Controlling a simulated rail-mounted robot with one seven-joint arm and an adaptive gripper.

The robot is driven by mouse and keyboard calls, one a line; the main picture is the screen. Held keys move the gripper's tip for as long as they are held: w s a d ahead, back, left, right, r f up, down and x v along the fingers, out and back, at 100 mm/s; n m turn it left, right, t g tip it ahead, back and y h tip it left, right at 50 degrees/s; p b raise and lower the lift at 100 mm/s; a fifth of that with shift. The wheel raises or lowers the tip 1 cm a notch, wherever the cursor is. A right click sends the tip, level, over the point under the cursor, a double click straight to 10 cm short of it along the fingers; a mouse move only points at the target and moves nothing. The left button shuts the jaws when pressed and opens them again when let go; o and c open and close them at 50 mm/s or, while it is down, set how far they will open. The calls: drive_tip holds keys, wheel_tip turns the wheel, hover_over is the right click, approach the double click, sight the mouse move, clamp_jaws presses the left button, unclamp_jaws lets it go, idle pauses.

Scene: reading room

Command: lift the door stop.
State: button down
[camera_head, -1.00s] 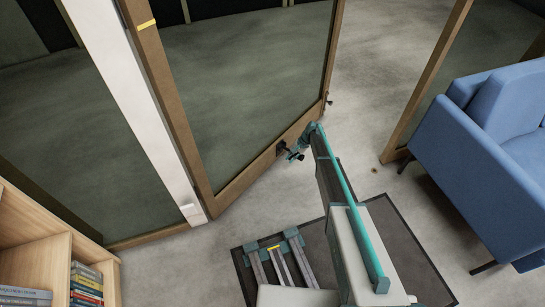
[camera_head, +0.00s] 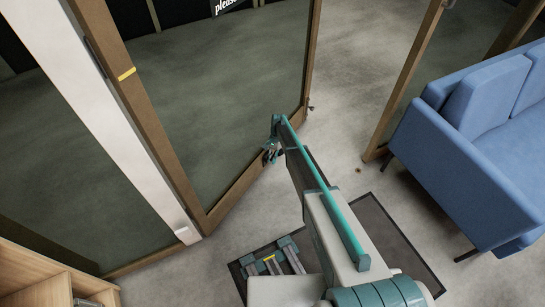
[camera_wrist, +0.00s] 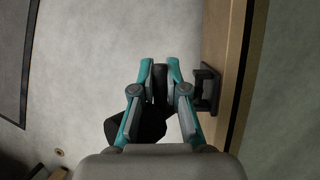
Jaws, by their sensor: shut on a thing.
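The door stop is a dark fitting low on the brown-framed glass door (camera_head: 222,203). In the wrist view its black bracket (camera_wrist: 207,88) is fixed to the door frame, and a dark upright piece (camera_wrist: 160,84) sits between my fingers. My gripper (camera_wrist: 160,66) is shut on this piece, with one teal-and-grey finger on each side. In the head view my gripper (camera_head: 271,153) is at the door's bottom rail, and the arm hides most of the stop. Whether the piece is tilted up from the floor cannot be told.
A blue sofa (camera_head: 490,150) stands at the right. A wooden shelf (camera_head: 35,275) is at the lower left, and a white post (camera_head: 118,120) stands at the door's hinge side. A dark mat (camera_head: 390,240) lies under my arm. Grey floor is clear between door and sofa.

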drive_tip(key=shift+w+a+r, duration=0.3)
drive_tip(key=shift+w+a, duration=0.1)
drive_tip(key=shift+a, duration=0.15)
drive_tip(key=shift+r, duration=0.1)
drive_tip(key=c, duration=1.2)
unclamp_jaws()
drive_tip(key=shift+d, duration=0.1)
drive_tip(key=shift+w, duration=0.1)
drive_tip(key=shift+r, duration=0.1)
